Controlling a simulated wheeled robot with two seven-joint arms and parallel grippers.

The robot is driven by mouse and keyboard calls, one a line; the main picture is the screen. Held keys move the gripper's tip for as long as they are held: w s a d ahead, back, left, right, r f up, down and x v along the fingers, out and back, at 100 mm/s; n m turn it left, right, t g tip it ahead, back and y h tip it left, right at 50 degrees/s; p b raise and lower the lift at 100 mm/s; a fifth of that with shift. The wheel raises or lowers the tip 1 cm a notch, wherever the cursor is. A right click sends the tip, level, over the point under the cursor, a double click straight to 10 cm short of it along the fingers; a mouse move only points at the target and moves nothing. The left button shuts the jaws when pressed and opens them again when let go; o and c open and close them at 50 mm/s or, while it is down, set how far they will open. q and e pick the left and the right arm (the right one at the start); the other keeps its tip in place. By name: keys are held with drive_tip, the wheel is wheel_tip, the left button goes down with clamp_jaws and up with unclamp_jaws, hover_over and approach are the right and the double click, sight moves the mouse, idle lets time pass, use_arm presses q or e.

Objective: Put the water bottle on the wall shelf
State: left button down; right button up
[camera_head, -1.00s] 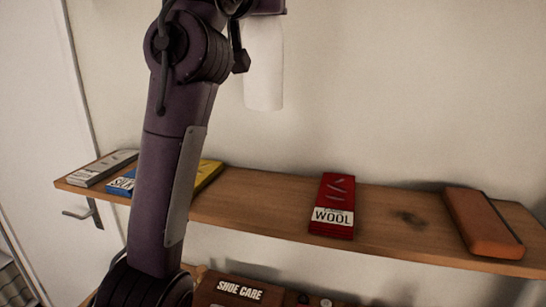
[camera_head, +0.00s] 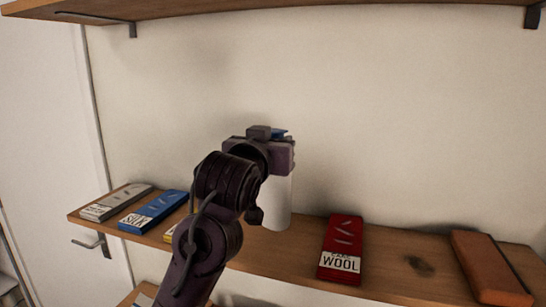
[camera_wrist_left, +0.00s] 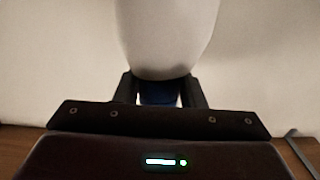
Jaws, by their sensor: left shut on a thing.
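The white water bottle (camera_head: 278,203) hangs upright below my left gripper (camera_head: 272,152) in the head view, its blue cap at the top. In the left wrist view the white bottle body (camera_wrist_left: 170,35) fills the top centre, and the gripper's two dark fingers (camera_wrist_left: 160,92) are shut on the blue cap end. The wooden wall shelf (camera_head: 262,250) runs across the lower head view. The bottle's lower end overlaps the shelf board between the yellow and red boxes; I cannot tell whether it touches. The gripper and arm hide part of the bottle. My right gripper is not in view.
On the shelf lie a grey box (camera_head: 117,202), a blue box (camera_head: 153,212), a partly hidden yellow box (camera_head: 172,234), a red WOOL box (camera_head: 342,248) and an orange-brown block (camera_head: 491,268). Another wooden shelf (camera_head: 300,4) is above. Bare board lies around the red box.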

sight(273, 183)
use_arm(q)
wheel_tip(273, 183, down, 4)
drive_tip(key=shift+r+p, duration=0.1)
drive_tip(key=shift+p, duration=0.4)
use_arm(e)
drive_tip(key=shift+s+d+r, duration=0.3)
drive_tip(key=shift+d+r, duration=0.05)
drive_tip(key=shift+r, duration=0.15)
use_arm(q)
drive_tip(key=c, duration=1.3)
unclamp_jaws()
drive_tip(key=shift+d+f, duration=0.1)
drive_tip(key=shift+f, duration=0.15)
drive_tip(key=shift+c, duration=0.2)
drive_tip(key=o, duration=0.4)
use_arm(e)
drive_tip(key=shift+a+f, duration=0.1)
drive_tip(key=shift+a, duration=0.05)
use_arm(q)
drive_tip(key=shift+r, duration=0.1)
